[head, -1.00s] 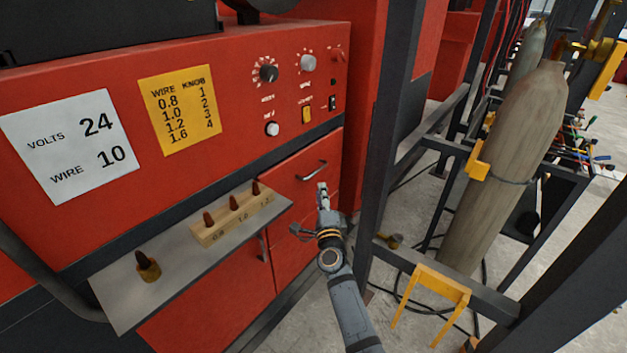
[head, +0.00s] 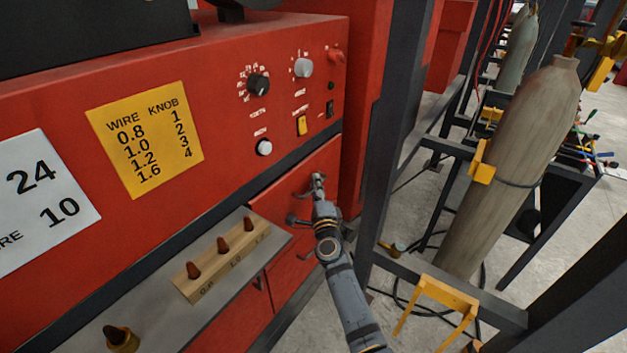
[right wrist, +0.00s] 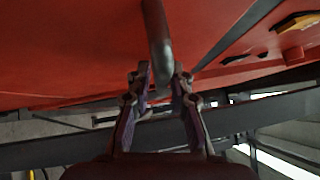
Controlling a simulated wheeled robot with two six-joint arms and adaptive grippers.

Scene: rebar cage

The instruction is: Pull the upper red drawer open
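The upper red drawer (head: 284,194) is in the right part of the red cabinet, below the knob panel. Its front looks flush with the cabinet. In the head view its handle is mostly hidden by my right gripper (head: 317,184), which reaches it from below. In the right wrist view the grey bar handle (right wrist: 159,40) runs down between the two fingers of my right gripper (right wrist: 162,80). The fingers lie close on both sides of the bar and look shut on it. My left gripper is not in view.
A grey shelf (head: 232,281) with a wooden block (head: 219,264) of several tips juts out left of my right arm. A dark upright post (head: 390,140) stands close on the right. A gas cylinder (head: 510,170) and yellow stand (head: 440,292) are beyond it.

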